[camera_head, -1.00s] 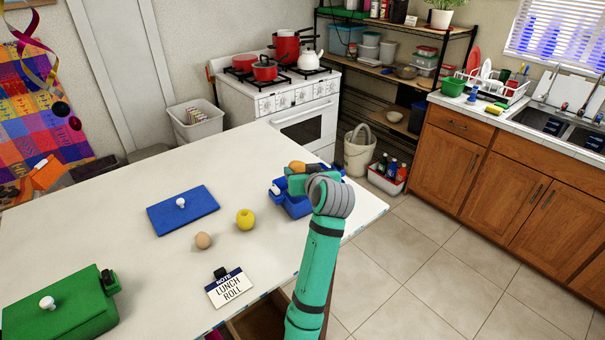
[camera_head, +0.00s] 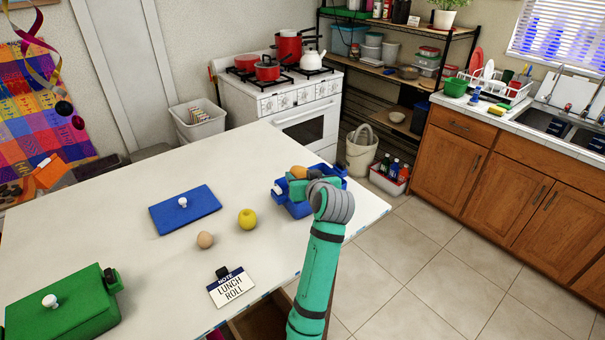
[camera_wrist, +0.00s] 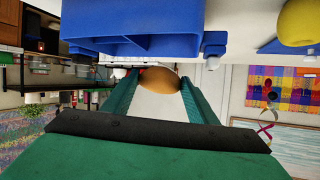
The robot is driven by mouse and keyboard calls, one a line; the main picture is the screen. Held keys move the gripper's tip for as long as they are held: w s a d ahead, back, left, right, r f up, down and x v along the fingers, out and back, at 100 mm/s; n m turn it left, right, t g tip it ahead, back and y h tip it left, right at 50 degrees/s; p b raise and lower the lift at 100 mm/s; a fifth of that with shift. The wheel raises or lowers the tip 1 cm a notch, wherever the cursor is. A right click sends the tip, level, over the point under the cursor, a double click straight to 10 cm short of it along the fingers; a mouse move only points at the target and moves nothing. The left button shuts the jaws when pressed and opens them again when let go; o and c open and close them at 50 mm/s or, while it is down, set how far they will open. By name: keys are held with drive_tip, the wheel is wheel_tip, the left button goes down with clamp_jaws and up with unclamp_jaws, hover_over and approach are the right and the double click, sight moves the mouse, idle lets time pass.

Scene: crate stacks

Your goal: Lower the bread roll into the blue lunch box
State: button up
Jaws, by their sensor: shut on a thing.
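The bread roll (camera_head: 298,172) is golden brown and held between the fingertips of my gripper (camera_head: 299,182). The wrist view shows the roll (camera_wrist: 160,79) between both green fingers (camera_wrist: 158,92). The blue lunch box (camera_head: 294,209) stands open near the table's far right edge, partly hidden by my gripper and arm. In the upside-down wrist view the box (camera_wrist: 140,46) shows a divider inside, and the roll appears apart from it, on its upper side. The head view shows the roll over the box area; its exact height and compartment cannot be told.
On the white table (camera_head: 130,215) lie a blue lid (camera_head: 184,212), a yellow apple-like fruit (camera_head: 247,219), an egg (camera_head: 205,240), a note card reading "LUNCH ROLL" (camera_head: 232,288) and a green box (camera_head: 65,310). The table behind the blue lid is clear.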

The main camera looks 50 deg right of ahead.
drive_tip(key=shift+w+a+f, duration=0.1)
drive_tip(key=shift+w+f, duration=0.05)
drive_tip(key=shift+f, duration=0.95)
drive_tip(key=shift+s+f, duration=0.2)
drive_tip(key=shift+f, duration=0.15)
drive_tip(key=shift+w+f, duration=0.15)
drive_tip(key=shift+f, duration=0.35)
drive_tip(key=shift+f, duration=0.1)
drive_tip(key=o, duration=1.1)
